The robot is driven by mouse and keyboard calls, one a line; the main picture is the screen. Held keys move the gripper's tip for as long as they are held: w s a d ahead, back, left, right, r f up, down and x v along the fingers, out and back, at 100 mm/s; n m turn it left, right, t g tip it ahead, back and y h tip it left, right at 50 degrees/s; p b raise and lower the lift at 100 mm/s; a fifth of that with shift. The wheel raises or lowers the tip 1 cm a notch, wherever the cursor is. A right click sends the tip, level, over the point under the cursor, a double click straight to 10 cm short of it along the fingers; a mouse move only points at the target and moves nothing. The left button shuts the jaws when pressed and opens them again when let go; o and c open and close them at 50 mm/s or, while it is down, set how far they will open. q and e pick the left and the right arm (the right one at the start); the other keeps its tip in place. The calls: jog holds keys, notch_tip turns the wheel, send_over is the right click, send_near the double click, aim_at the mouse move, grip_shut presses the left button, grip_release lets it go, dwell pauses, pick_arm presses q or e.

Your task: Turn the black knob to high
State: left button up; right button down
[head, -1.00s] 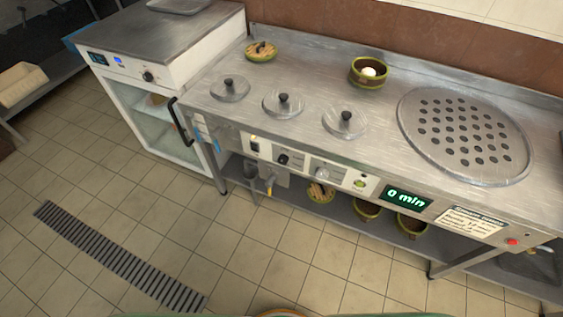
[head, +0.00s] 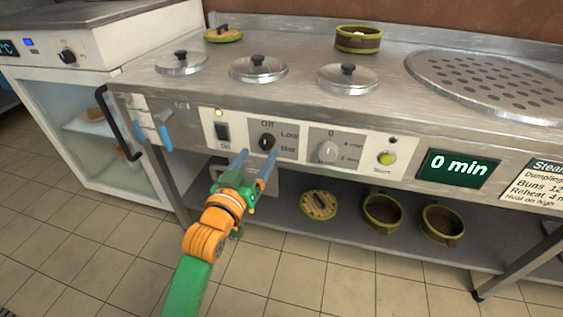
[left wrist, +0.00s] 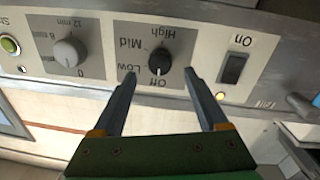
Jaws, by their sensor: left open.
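The black knob (head: 267,142) is on the stove's front panel, between the On switch and a grey timer knob. In the left wrist view the knob (left wrist: 159,58) appears upside down, with Off, Low, Mid and High printed around it. I cannot tell for certain which mark it points at. My left gripper (head: 256,155) is open, its two grey fingers pointing at the panel just below the knob. In the left wrist view the fingertips of my left gripper (left wrist: 162,74) lie on either side of the knob, with nothing between them. My right gripper is not in view.
The black On switch (head: 223,131) is left of the knob; the grey timer knob (head: 327,151) and green Start button (head: 386,158) are right. A black handle (head: 118,125) sticks out at the left corner. A shelf (head: 350,232) with bowls is below.

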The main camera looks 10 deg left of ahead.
aim_at(265, 144)
pick_arm(q)
jog(key=w, duration=0.3)
jog(key=shift+w+d+f+b, duration=0.1)
jog(key=shift+b, duration=0.25)
jog(key=shift+w, duration=0.55)
jog(key=shift+d, duration=0.1)
grip_shut()
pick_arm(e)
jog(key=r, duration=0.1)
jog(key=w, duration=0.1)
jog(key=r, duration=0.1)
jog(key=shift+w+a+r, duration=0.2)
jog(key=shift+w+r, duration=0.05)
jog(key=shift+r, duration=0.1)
